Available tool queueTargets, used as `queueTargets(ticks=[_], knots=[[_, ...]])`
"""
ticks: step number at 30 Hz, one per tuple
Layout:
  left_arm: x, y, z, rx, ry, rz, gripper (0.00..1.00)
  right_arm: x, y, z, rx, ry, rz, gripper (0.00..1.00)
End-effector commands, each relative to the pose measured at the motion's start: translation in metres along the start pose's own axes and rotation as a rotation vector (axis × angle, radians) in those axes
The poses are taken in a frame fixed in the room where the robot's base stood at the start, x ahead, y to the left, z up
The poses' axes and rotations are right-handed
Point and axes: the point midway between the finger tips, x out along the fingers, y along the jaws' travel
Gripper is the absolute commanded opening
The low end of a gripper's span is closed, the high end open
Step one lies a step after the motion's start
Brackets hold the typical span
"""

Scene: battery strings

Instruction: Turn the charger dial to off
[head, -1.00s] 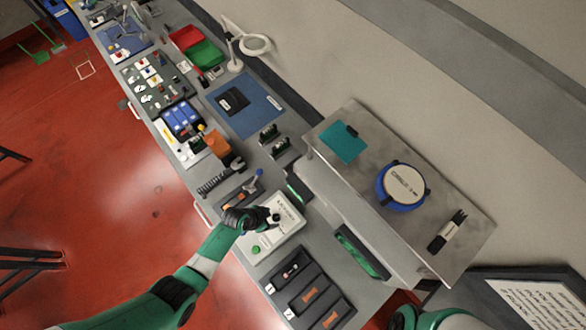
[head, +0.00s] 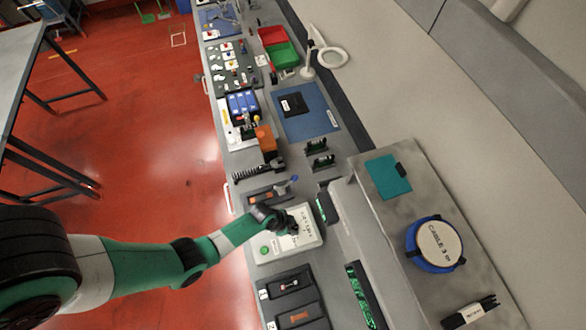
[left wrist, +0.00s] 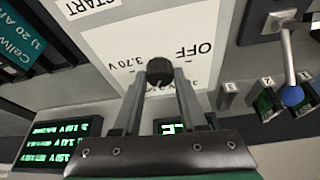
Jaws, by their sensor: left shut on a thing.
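The charger (head: 312,237) is a white box on the bench, with a green button (head: 265,250). Its black dial (left wrist: 159,70) shows in the left wrist view, with "OFF" printed to its upper right and "3.70 V" to its left. My left gripper (head: 288,228) is over the charger's face. In the left wrist view the left gripper (left wrist: 160,82) is shut on the dial, one finger on each side. The dial's pointer cannot be made out. In the head view the gripper hides the dial. My right gripper is out of view.
A black tray with numbered slots (head: 275,292) lies near the charger. A lever with a blue knob (left wrist: 291,95) stands close by. A raised grey shelf (head: 400,225) carries a blue cable reel (head: 436,245) and a teal pad (head: 387,177). Green displays (left wrist: 60,138) show in the left wrist view.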

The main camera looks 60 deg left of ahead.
Motion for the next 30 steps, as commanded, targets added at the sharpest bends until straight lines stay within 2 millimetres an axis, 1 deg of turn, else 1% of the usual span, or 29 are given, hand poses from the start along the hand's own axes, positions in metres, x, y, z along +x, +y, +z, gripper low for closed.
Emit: queueTargets(ticks=[11,17,23,30], knots=[[-0.0001,0.0004,-0.0001,-0.015,-0.001,-0.007,0.0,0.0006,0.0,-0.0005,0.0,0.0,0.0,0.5],[-0.0004,0.0011,0.0001,-0.08,-0.003,-0.034,0.0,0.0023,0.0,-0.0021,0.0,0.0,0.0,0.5],[-0.0004,0.0023,-0.0004,-0.205,-0.003,-0.087,0.0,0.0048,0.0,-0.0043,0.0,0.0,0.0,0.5],[0.001,0.0036,-0.001,-0.406,-0.001,-0.17,0.0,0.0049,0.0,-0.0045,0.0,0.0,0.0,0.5]])
